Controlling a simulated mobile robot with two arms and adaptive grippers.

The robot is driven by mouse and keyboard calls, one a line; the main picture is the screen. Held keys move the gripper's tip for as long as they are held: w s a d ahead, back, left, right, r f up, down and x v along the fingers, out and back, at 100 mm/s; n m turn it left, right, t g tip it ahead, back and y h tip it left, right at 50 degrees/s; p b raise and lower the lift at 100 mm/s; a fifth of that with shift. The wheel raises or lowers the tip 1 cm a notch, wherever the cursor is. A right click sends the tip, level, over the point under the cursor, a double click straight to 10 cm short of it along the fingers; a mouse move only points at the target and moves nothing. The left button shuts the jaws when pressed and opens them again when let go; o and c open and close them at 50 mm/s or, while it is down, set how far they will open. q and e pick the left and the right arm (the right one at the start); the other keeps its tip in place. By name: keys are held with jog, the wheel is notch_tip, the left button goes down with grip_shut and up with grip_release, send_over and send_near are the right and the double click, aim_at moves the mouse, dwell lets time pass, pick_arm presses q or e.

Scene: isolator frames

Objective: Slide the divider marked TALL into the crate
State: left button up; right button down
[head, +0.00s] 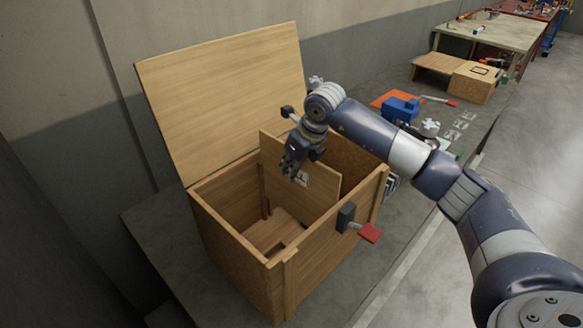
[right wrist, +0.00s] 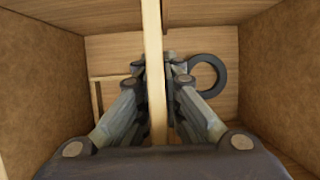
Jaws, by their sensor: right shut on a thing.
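The wooden crate (head: 235,243) stands open on the bench, with its lid (head: 225,95) leaning back. A thin wooden divider (head: 278,192) stands upright partly inside it, its upper left corner above the rim. A small white label (head: 302,178) on its face is too small to read and partly covered. My right gripper (head: 292,170) is shut on the divider's top edge. In the right wrist view, the fingers (right wrist: 158,78) lie on both sides of the divider (right wrist: 153,35). Whether its lower edge sits in a groove cannot be seen. My left gripper is out of view.
A dark ring (right wrist: 222,72) shows beside the divider inside the crate. A red-handled clamp (head: 368,233) sticks out from the crate's front. Behind it are a blue block (head: 400,108), an orange mat (head: 382,100) and a wooden box (head: 474,84). Bare bench lies left of the crate.

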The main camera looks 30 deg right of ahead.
jog(key=b, duration=0.6)
send_over(292, 214)
jog(key=shift+w+d+f, duration=0.1)
jog(key=shift+w+f, duration=0.1)
jog(key=shift+f, duration=1.9)
jog(key=shift+w+d+f, duration=0.1)
jog(key=shift+w+f, duration=0.05)
jog(key=shift+f, duration=2.05)
jog(key=shift+f+b, duration=0.3)
jog(key=shift+f, duration=0.1)
jog(key=shift+f+b, duration=0.55)
jog(key=shift+f, duration=0.1)
jog(key=c, duration=1.7)
grip_release()
jog(key=shift+o, duration=0.2)
